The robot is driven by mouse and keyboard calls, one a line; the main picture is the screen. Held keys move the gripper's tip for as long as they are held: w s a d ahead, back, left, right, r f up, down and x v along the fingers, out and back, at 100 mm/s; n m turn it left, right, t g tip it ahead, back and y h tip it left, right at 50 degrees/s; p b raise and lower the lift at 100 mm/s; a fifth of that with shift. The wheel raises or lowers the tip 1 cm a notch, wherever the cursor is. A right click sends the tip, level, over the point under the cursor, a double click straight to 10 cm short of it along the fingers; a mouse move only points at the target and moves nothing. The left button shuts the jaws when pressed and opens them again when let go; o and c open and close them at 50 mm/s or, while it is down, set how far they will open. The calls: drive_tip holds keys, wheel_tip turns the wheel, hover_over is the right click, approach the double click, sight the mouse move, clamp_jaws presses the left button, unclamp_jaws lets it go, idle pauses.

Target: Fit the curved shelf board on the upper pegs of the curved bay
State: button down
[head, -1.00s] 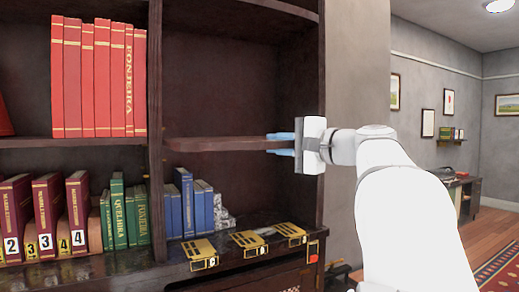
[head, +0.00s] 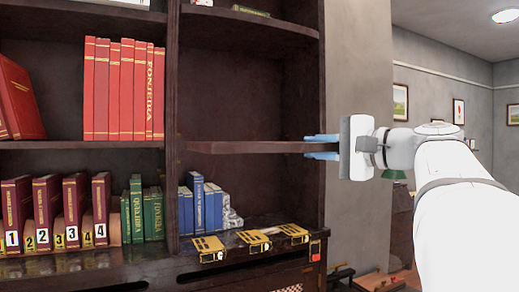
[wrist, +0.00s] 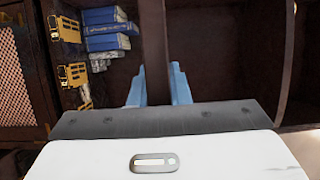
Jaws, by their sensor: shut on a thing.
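The curved shelf board (head: 245,147) is dark brown and lies about level across the curved bay (head: 250,100) at mid-height. Its left end shows close to the bay's left upright; I cannot tell if it touches. My gripper (head: 322,147), with blue fingers, is shut on the board's right end, in front of the bay's right side. In the wrist view the board (wrist: 154,45) runs edge-on between the two fingers (wrist: 158,88). The upper pegs cannot be made out, so I cannot tell whether the board rests on them.
Below the board, blue books (head: 198,203) stand on the lower shelf, with several yellow-and-black boxes (head: 254,241) on the ledge in front. Red books (head: 122,90) and numbered volumes (head: 73,205) fill the left bay. A grey wall (head: 352,75) stands right of the case.

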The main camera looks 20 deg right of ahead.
drive_tip(key=r+p, duration=0.4)
drive_tip(key=r, duration=0.1)
drive_tip(key=shift+a+r+p, duration=0.1)
drive_tip(key=shift+a+p, duration=0.1)
drive_tip(key=shift+p, duration=0.1)
drive_tip(key=shift+w+a+p, duration=0.2)
drive_tip(key=shift+w, duration=1.15)
drive_tip(key=shift+w+a+p, duration=0.15)
drive_tip(key=shift+w, duration=1.35)
drive_tip(key=shift+b, duration=0.3)
